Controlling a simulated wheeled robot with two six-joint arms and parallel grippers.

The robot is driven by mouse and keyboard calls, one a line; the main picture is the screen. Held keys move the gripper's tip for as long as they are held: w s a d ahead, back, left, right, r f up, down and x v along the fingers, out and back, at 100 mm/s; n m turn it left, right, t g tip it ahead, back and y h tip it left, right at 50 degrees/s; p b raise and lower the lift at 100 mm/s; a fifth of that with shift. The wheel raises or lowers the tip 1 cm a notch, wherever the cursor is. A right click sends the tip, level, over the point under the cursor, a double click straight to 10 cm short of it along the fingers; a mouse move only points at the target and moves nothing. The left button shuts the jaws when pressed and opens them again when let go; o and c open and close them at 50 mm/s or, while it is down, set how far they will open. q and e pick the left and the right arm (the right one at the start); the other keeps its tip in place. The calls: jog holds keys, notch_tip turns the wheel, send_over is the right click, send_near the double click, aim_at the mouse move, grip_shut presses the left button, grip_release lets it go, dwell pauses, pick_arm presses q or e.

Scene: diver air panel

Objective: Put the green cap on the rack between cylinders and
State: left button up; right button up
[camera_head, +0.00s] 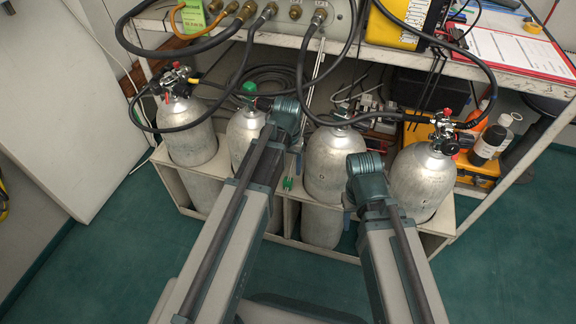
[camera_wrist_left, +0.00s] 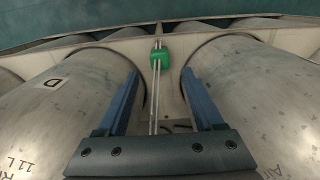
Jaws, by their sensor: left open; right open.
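A small green cap (camera_wrist_left: 159,58) shows in the left wrist view at the rack's divider, between two grey cylinders. A thin pale line or rod runs from it toward my gripper. In the head view a small green piece (camera_head: 287,183) is at the rack between the two middle cylinders. Another green round piece (camera_head: 249,87) is at the top of the second cylinder (camera_head: 243,135). My left gripper (camera_wrist_left: 160,80) is open and empty, its blue fingers pointing toward the cap. My right gripper (camera_head: 347,198) is open between the third cylinder (camera_head: 322,170) and the right cylinder (camera_head: 420,185); its fingers are mostly hidden.
The cream rack (camera_head: 276,215) holds the cylinders upright. The left cylinder (camera_head: 190,130) and right cylinder have valves with black hoses. The panel shelf (camera_head: 400,52) overhangs behind them. The green floor in front is clear.

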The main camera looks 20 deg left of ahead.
aim_at(288, 180)
pick_arm(q)
notch_tip(288, 180, up, 5)
jog(key=p, duration=0.4)
jog(key=s+d+m+y, duration=0.1)
jog(key=s+d+m, duration=0.2)
jog(key=s+d, duration=0.7)
jog(key=s, duration=0.4)
jog(key=shift+s+d+f+b, duration=0.15)
jog(key=shift+b, duration=0.2)
pick_arm(e)
notch_tip(288, 180, up, 5)
jog(key=shift+f, duration=0.2)
pick_arm(q)
notch_tip(288, 180, up, 30)
jog(key=p, duration=3)
pick_arm(e)
notch_tip(288, 180, up, 30)
jog(key=shift+r, duration=0.15)
